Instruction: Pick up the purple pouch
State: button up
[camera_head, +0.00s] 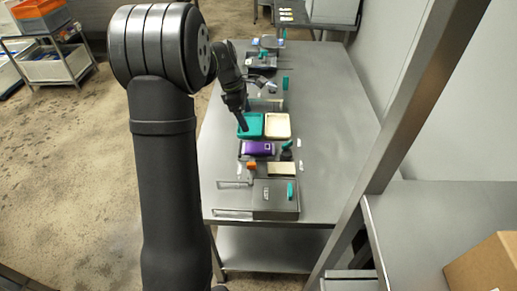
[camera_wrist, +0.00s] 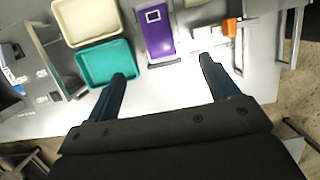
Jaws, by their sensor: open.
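The purple pouch (camera_head: 257,149) lies flat on the steel table, just in front of the teal tray (camera_head: 250,126) in the head view. In the wrist view the pouch (camera_wrist: 158,36) is at the top centre, with a white label near its upper end. My gripper (camera_head: 245,128) is above the teal tray in the head view. In the wrist view its two fingers (camera_wrist: 162,68) are wide apart and empty, and the pouch shows beyond the gap between them. The gripper is apart from the pouch.
A cream tray (camera_head: 278,126) stands beside the teal tray. A small orange item (camera_head: 251,166), a dark round item (camera_head: 287,151) and a grey box (camera_head: 275,200) with a teal piece on it are close to the pouch. The table's right side (camera_head: 335,130) is bare.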

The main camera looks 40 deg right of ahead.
send_over(258, 146)
jog(key=w+a, duration=0.1)
jog(key=a, duration=0.1)
jog(key=x, duration=0.2)
jog(key=w+x, duration=0.1)
jog(key=x, duration=0.2)
jog(key=a+x, duration=0.1)
jog(key=x, duration=0.2)
jog(key=shift+w+f, duration=0.25)
jog(key=shift+f, duration=0.1)
jog(key=shift+x, duration=3.05)
jog(key=shift+w+d, duration=0.1)
jog(key=shift+w, duration=0.15)
jog(key=c, duration=1.1)
